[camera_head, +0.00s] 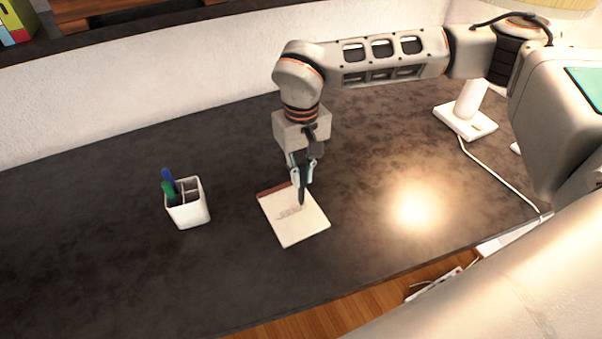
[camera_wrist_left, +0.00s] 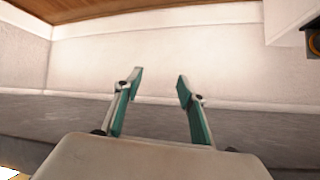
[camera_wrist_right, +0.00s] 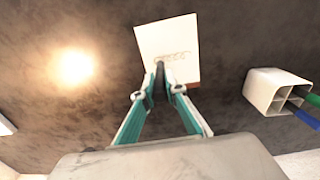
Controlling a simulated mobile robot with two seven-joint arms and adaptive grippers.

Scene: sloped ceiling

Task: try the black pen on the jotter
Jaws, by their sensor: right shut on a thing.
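The jotter (camera_head: 293,226) lies on the dark desk, a pale pad with a dark band along its far edge. A grey looped scribble shows on its page, also in the right wrist view (camera_wrist_right: 178,36). My right gripper (camera_head: 303,172) is shut on the black pen (camera_head: 302,193), which points down at the page beside the scribble. The pen also shows between the fingertips in the right wrist view (camera_wrist_right: 160,72). I cannot tell whether the tip touches the paper. My left gripper (camera_wrist_left: 157,85) is open and empty, facing a pale wall.
A white pen holder (camera_head: 188,208) with a blue and a green pen stands left of the jotter. A lamp base (camera_head: 465,121) with a white cable is at the back right. The desk between holder and jotter is clear.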

